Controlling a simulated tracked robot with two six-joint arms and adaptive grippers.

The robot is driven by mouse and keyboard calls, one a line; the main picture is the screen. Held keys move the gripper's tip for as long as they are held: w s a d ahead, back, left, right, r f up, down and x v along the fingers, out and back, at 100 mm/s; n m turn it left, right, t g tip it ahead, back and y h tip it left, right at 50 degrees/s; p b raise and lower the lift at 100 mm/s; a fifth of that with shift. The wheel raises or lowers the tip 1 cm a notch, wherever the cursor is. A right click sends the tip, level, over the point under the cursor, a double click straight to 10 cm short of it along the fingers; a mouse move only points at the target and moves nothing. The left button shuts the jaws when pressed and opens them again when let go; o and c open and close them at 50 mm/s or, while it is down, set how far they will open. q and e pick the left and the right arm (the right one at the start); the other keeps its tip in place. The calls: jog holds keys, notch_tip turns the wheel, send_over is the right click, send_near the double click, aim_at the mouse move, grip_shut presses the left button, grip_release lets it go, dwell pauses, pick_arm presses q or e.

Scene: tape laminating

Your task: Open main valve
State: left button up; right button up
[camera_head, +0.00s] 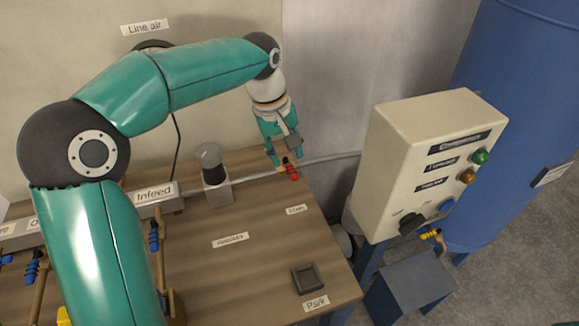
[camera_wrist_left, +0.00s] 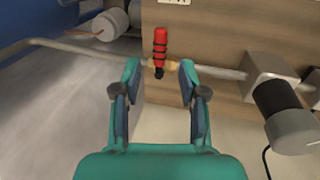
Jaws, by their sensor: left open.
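The main valve, with a red ribbed handle (camera_head: 291,172), sits on a grey pipe (camera_head: 325,159) at the back edge of the wooden table. In the left wrist view the red handle (camera_wrist_left: 160,45) stands upright in the picture on a brass body (camera_wrist_left: 157,63), square to the pipe. My left gripper (camera_head: 284,160) is just above the valve. In the left wrist view the open fingers (camera_wrist_left: 158,82) lie to either side of the valve's line, with the handle beyond their tips. Touch cannot be told. My right gripper is not in view.
A beige control box (camera_head: 420,165) stands right of the table. Several blue-handled valves (camera_head: 153,238) are at the left.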

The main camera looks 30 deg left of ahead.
aim_at(291, 169)
pick_arm(q)
jog(key=f, duration=0.5)
jog(key=shift+w+d, duration=0.35)
jog(key=shift+r, duration=0.1)
grip_shut()
